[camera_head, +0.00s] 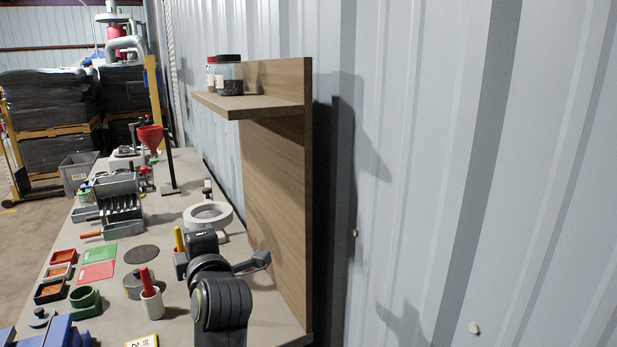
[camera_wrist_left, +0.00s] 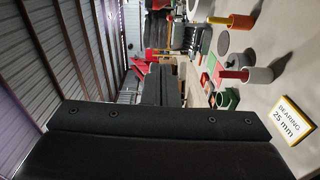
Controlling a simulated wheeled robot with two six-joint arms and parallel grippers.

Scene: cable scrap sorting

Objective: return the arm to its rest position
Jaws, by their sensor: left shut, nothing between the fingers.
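My left gripper (camera_wrist_left: 162,80) shows in the left wrist view as dark fingers past a broad dark body in the foreground. Its fingers are together, with nothing seen between them. It points over the bench, apart from the items there, and the view is turned on its side. In the head view a dark jointed arm of mine (camera_head: 222,303) stands over the near right part of the bench. Its finger tips cannot be made out there. I see no right gripper for certain.
A white tape ring (camera_head: 190,216), a white cup with a red handle (camera_head: 152,303), a green pot (camera_head: 85,301) and a bearing sign (camera_wrist_left: 290,120) are on the bench.

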